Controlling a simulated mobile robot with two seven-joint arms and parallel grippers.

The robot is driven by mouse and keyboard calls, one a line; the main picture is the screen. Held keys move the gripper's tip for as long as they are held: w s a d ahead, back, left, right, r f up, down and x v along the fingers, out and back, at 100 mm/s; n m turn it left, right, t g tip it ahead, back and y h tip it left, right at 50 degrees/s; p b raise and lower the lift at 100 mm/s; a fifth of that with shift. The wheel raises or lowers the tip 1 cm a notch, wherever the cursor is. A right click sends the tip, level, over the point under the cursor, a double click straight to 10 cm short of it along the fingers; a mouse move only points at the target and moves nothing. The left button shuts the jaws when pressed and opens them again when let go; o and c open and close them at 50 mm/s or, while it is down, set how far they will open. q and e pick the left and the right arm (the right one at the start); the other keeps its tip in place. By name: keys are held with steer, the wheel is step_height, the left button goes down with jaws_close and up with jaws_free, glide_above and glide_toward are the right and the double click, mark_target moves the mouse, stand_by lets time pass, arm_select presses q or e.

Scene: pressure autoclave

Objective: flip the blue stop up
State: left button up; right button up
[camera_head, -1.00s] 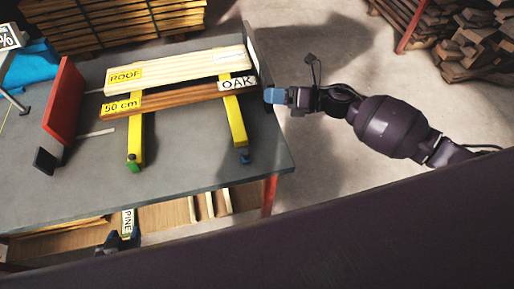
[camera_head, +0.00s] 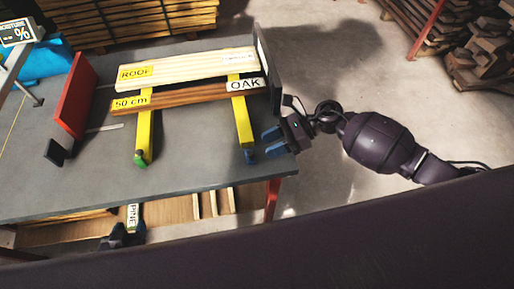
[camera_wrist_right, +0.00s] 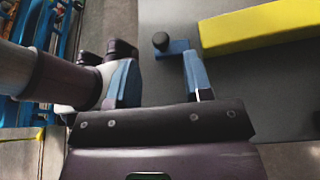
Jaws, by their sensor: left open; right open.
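The blue stop (camera_head: 250,156) is small and sits at the near end of the right yellow bar (camera_head: 242,121) on the table. In the right wrist view the blue stop (camera_wrist_right: 177,47) is a blue piece with a dark round knob, lying low beside the yellow bar's end (camera_wrist_right: 255,27). My right gripper (camera_head: 273,141) is open, with blue fingertips just right of the stop at the table's right edge. In the wrist view my right gripper (camera_wrist_right: 160,84) has the stop just beyond its fingertips; contact cannot be told. My left gripper (camera_head: 128,232) is open below the table's front edge.
A pale ROOF board (camera_head: 185,69) and a brown OAK board (camera_head: 185,94) lie across the two yellow bars. The left bar has a green stop (camera_head: 140,158). A red plate (camera_head: 76,96) stands at left. The table front (camera_head: 195,171) is clear.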

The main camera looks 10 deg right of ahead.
mark_target(250, 154)
steer(key=shift+x, duration=2.35)
steer(key=shift+c, duration=0.4)
jaws_close()
